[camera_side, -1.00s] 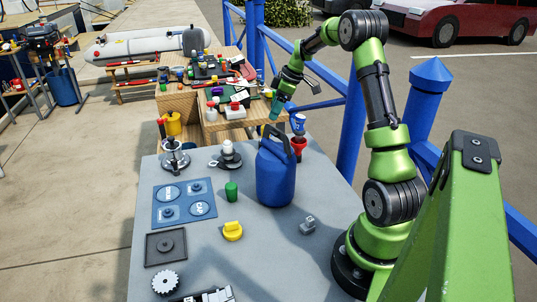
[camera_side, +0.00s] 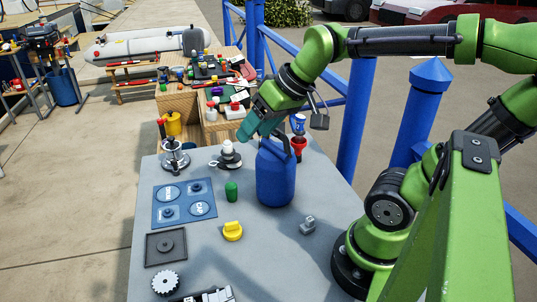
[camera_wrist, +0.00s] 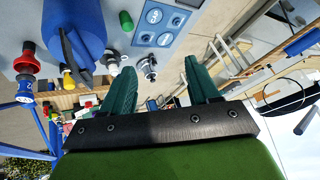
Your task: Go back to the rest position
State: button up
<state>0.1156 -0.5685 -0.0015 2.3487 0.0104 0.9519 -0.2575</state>
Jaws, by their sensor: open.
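My gripper (camera_side: 262,132) is open and empty in the side view. It hangs in the air above the back of the grey table (camera_side: 271,238), near the top of the blue jug (camera_side: 275,178). From this view I cannot tell how far above or behind the jug it is. In the wrist view, the two teal fingers of my gripper (camera_wrist: 163,85) stand wide apart with nothing between them. The wrist view also shows the blue jug (camera_wrist: 76,28) to the left of the fingers.
On the table are a green cylinder (camera_side: 231,191), a yellow knob (camera_side: 233,231), a small grey part (camera_side: 308,225), a blue panel (camera_side: 184,203) and a red funnel (camera_side: 299,145). A cluttered wooden bench (camera_side: 225,124) stands behind. Blue posts (camera_side: 357,120) and railing line the right.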

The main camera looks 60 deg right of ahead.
jog(key=shift+m+t, duration=0.3)
jog(key=shift+m, duration=0.3)
jog(key=s+a, duration=0.1)
jog(key=s+f, duration=0.1)
jog(key=s+a, duration=0.1)
jog(key=shift+s+a+f, duration=0.25)
jog(key=shift+s+a, duration=0.1)
jog(key=shift+s, duration=0.05)
